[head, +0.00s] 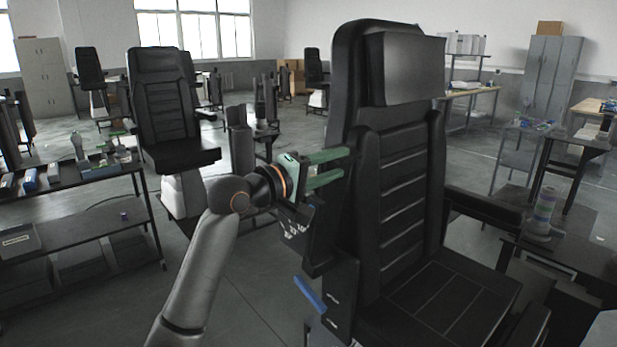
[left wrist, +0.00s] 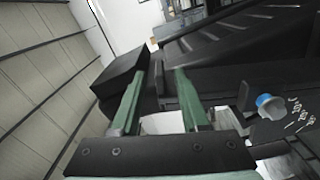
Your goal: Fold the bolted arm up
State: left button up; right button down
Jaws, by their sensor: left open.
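A large black padded chair (head: 408,190) stands in front of me at the right, its back upright. Its right-hand armrest (head: 485,206) sticks out roughly level. On its left side is a dark upright part (head: 322,238) with white scale marks (head: 294,231); I cannot tell for sure whether this is the bolted arm. My left gripper (head: 345,165) is open, its green fingers reaching to the side of the backrest. In the left wrist view the fingers (left wrist: 158,85) stand apart near dark chair parts; contact is unclear. My right gripper is out of view.
A blue lever (head: 309,294) juts from the chair's lower left side. A black shelf table (head: 75,225) with tools stands at the left. Another black chair (head: 165,110) stands behind it. A table with a striped roll (head: 543,212) is at the right. Floor between is open.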

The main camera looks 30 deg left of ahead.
pick_arm(q)
jog(key=b+v, duration=0.1)
jog(key=v, duration=0.6)
jog(key=shift+s, duration=0.3)
jog(key=shift+a, duration=0.1)
jog(key=s+d+f+m+g+y, duration=0.1)
jog(key=d+f+m+g+y, duration=0.15)
jog(key=f, duration=1.35)
jog(key=s+d+f+m+g+y, duration=0.1)
jog(key=f+m+g, duration=0.15)
jog(key=f, duration=1.35)
jog(key=s+d+f+m+g, duration=0.1)
jog(key=s+d+f+m, duration=0.3)
jog(key=s+f, duration=0.7)
jog(key=s+d+f+m+g, duration=0.1)
jog(key=s+d+f+m, duration=0.3)
jog(key=s+f, duration=0.7)
jog(key=shift+s+d+m+g, duration=0.3)
jog(key=shift+s+d+m, duration=0.1)
jog(key=shift+d, duration=0.35)
jog(key=shift+f, duration=0.1)
